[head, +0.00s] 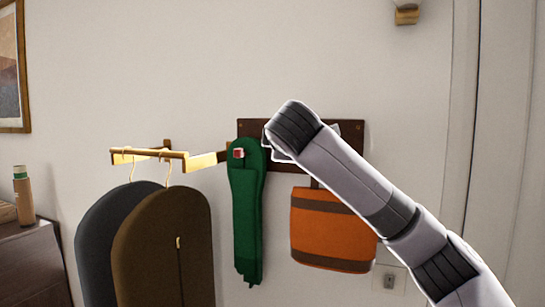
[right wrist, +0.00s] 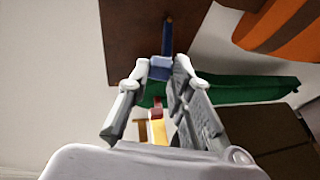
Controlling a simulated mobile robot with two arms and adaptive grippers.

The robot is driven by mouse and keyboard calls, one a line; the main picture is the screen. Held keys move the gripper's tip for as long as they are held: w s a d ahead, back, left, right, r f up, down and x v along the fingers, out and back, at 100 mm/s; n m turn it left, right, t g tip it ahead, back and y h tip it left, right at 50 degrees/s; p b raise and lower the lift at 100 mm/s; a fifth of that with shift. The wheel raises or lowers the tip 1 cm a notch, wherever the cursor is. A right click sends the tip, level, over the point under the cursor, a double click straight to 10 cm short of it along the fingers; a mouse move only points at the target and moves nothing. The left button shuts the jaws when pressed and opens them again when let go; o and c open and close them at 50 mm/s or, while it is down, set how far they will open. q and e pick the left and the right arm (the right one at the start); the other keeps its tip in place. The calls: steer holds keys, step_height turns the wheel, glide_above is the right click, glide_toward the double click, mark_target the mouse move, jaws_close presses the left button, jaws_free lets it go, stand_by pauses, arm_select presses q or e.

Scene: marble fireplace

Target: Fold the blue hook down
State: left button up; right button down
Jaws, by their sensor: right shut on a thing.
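The blue hook (right wrist: 160,68) is on the brown wall board (right wrist: 125,30) in the right wrist view. My right gripper (right wrist: 161,72) has its fingertips on either side of the hook and is shut on it. In the head view my right arm covers the hook and most of the gripper in front of the board (head: 353,132). My left gripper is not in view.
A green garment (head: 245,215) hangs from a red hook (head: 238,153) just left of my arm. Garment bags (head: 162,250) hang from a brass rail (head: 205,160) further left.

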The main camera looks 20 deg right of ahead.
arm_select(q)
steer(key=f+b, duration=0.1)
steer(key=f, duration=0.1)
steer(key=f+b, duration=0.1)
steer(key=b, duration=0.1)
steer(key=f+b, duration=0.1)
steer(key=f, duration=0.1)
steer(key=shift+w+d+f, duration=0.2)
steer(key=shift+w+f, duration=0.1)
arm_select(e)
steer(key=f+t, duration=0.1)
steer(key=f+n+t+h, duration=0.1)
steer(key=shift+s+a+f+t, duration=0.15)
steer(key=shift+a+f+t, duration=0.05)
steer(key=shift+f+t, duration=0.1)
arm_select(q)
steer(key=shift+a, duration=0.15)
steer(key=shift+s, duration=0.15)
arm_select(e)
steer(key=c, duration=1.7)
jaws_free()
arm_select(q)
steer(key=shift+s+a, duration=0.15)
arm_select(e)
steer(key=v, duration=1.1)
steer(key=shift+s+a+f, duration=0.1)
steer(key=shift+s+a, duration=0.15)
steer(key=shift+s, duration=0.1)
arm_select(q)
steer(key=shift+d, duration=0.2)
